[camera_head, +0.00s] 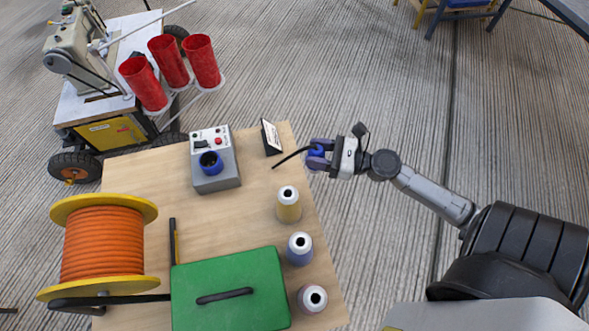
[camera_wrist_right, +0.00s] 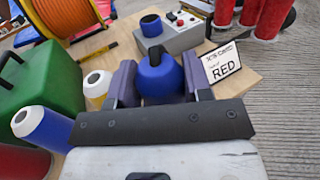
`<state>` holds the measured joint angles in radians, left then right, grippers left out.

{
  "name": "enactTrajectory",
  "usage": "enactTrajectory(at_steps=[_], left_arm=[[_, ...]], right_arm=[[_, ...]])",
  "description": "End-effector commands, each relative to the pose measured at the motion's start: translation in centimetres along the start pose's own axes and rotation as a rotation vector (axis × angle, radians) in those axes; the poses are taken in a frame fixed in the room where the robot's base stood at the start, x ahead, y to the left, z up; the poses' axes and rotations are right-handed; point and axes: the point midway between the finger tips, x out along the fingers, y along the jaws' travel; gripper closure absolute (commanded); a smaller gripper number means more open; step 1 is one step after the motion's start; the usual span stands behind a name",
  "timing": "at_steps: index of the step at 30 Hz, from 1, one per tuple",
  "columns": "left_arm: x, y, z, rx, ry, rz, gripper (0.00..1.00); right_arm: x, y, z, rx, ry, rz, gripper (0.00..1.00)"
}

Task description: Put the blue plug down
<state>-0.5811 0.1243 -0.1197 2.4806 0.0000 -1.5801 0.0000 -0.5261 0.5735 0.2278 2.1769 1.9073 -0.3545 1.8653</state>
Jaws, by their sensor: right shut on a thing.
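The blue plug (camera_head: 316,151) is held between the purple fingers of my right gripper (camera_head: 319,156), at the table's right edge in the head view. A short black cable sticks out of the plug to the left. In the right wrist view the plug (camera_wrist_right: 160,78) sits between both fingers of the gripper (camera_wrist_right: 157,85), which is shut on it. I cannot tell its exact height above the table. The wooden table (camera_head: 160,180) lies left of the gripper. My left gripper is not in view.
A grey box with a blue socket (camera_head: 215,178), a small sign (camera_head: 271,137) reading "RED" in the wrist view, several thread spools (camera_head: 289,207), a green case (camera_head: 230,280) and an orange cable reel (camera_head: 103,245) occupy the table. Bare wood shows between box and spools.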

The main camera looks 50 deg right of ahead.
Motion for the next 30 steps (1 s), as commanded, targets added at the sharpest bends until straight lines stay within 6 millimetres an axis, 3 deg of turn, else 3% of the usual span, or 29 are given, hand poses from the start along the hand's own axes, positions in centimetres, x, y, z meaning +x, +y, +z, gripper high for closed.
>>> enactTrajectory(at_steps=[9, 15, 23, 30], left_arm=[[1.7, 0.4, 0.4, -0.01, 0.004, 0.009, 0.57], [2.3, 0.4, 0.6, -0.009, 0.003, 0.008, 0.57], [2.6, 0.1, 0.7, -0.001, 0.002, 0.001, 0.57], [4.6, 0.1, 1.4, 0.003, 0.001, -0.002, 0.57]], right_arm=[[6.6, -0.1, -4.0, -0.002, -0.003, 0.001, 0.81], [9.2, -0.1, -5.5, -0.001, -0.002, 0.0, 0.81], [10.1, 0.0, -6.2, 0.0, -0.001, 0.0, 0.82], [10.1, 0.0, -8.6, 0.0, -0.001, -0.001, 0.82]])
